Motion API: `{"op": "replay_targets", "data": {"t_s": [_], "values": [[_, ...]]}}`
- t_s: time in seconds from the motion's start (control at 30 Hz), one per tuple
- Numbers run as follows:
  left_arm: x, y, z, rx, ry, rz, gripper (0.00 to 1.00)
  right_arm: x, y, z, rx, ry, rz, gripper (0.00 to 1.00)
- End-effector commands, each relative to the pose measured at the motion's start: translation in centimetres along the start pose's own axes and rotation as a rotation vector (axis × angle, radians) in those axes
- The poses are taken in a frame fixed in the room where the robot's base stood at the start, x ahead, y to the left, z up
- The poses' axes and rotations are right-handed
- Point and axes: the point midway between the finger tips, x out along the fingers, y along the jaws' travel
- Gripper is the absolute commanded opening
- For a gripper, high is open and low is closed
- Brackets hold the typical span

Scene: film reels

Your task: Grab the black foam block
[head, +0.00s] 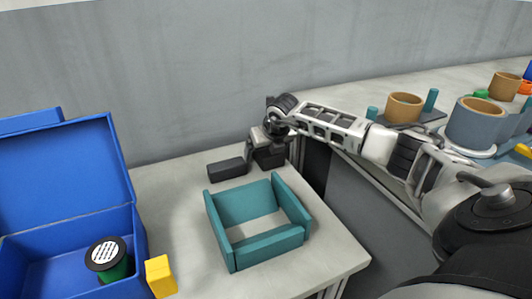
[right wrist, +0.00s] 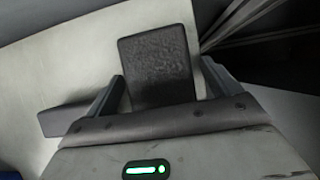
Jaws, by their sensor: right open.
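A black foam block (head: 270,158) stands near the back right edge of the near table, below my right gripper (head: 263,143). In the right wrist view this block (right wrist: 155,50) sits between the two open fingers of my right gripper (right wrist: 163,72), with its lower part hidden behind the gripper body. I cannot tell whether the fingers touch it. A second dark block (head: 227,168) lies flat to the left of it, and it also shows at the left of the right wrist view (right wrist: 60,119). My left gripper is out of view.
A teal open frame (head: 262,246) stands in front of the blocks. At left is an open blue box (head: 70,235) holding a green reel (head: 108,258), with a yellow block (head: 160,276) beside it. A grey wall (head: 200,80) rises behind. Brown rings (head: 404,106) stand on the right table.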

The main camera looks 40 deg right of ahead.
Motion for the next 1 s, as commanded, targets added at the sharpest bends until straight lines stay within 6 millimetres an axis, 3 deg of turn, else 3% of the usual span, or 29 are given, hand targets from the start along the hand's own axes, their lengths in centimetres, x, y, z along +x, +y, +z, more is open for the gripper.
{"op": "replay_targets", "data": {"t_s": [0.27, 0.4, 0.43, 0.77, 1.0], "values": [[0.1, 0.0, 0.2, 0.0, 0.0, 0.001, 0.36, 0.3, 0.0, -0.2, 0.0, 0.0, 0.0, 0.86], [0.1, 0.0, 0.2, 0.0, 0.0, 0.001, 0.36, 0.2, 0.0, -0.2, 0.0, 0.001, 0.0, 0.47], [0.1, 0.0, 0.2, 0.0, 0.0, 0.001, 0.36, 0.2, 0.0, -0.2, 0.0, 0.001, 0.0, 0.42], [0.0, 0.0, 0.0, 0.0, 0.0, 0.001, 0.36, 0.1, 0.0, -0.1, 0.0, 0.001, 0.0, 0.41], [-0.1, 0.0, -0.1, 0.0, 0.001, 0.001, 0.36, -1.6, 0.0, 1.0, 0.0, -0.002, 0.0, 0.41]]}}
